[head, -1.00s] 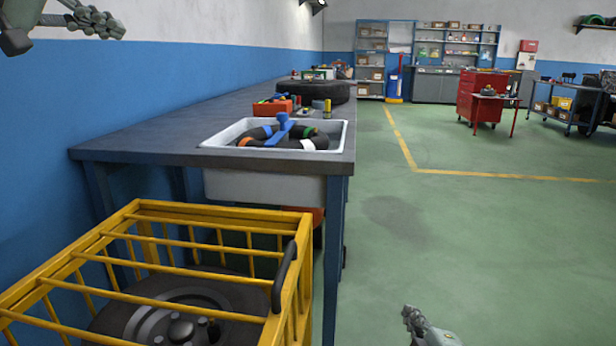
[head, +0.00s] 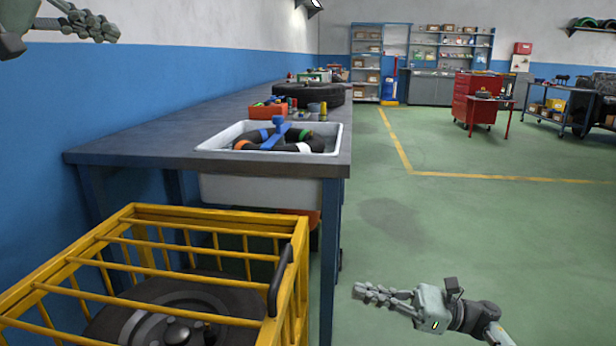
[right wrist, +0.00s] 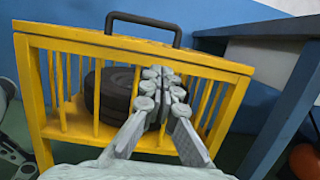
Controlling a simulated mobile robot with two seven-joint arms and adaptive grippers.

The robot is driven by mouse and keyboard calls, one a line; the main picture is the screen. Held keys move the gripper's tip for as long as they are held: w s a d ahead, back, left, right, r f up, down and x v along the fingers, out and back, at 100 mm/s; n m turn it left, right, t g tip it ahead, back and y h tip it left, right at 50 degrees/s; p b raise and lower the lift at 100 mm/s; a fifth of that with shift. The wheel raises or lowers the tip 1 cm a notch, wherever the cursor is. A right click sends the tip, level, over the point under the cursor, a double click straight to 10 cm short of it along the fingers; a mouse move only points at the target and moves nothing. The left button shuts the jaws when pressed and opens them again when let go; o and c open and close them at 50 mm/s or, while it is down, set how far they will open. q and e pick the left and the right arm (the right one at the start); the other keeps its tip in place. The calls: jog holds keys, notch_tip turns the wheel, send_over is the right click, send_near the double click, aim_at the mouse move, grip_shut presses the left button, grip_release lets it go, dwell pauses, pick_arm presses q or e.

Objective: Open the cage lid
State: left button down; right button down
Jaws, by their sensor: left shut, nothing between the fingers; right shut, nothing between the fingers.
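The yellow barred cage (head: 215,216) stands at the lower left in the head view, with its barred lid (head: 150,243) lying closed on top. A dark handle (head: 280,280) sits at the lid's right edge. In the right wrist view the cage (right wrist: 40,90) is seen from its side, with the handle (right wrist: 143,20) standing above the top rail. My right gripper (head: 358,291) is shut and empty, right of the cage and apart from the handle. In the right wrist view its fingertips (right wrist: 163,72) appear below the handle. My left gripper (head: 112,32) is shut and empty at the upper left.
Dark discs (right wrist: 110,90) lie inside the cage. Behind it is a workbench (head: 120,147) with a white sink (head: 215,150) holding ring-shaped parts. A bench leg (head: 330,250) stands just beyond the cage. The green floor (head: 440,230) to the right is clear.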

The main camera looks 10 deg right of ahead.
send_near(292, 276)
jog(key=x, duration=0.5)
jog(key=shift+a, duration=0.1)
jog(key=shift+w+a+r, duration=0.2)
jog(key=shift+a+r, duration=0.3)
jog(key=shift+r, duration=0.35)
jog(key=shift+w+a+r, duration=0.2)
jog(key=shift+a+r, duration=0.35)
jog(key=shift+r, duration=0.25)
jog(key=shift+a+r, duration=0.1)
jog(key=shift+r, duration=1.55)
jog(key=shift+w, duration=0.1)
pick_arm(q)
jog(key=c, duration=1.5)
grip_release()
jog(key=shift+c, duration=0.2)
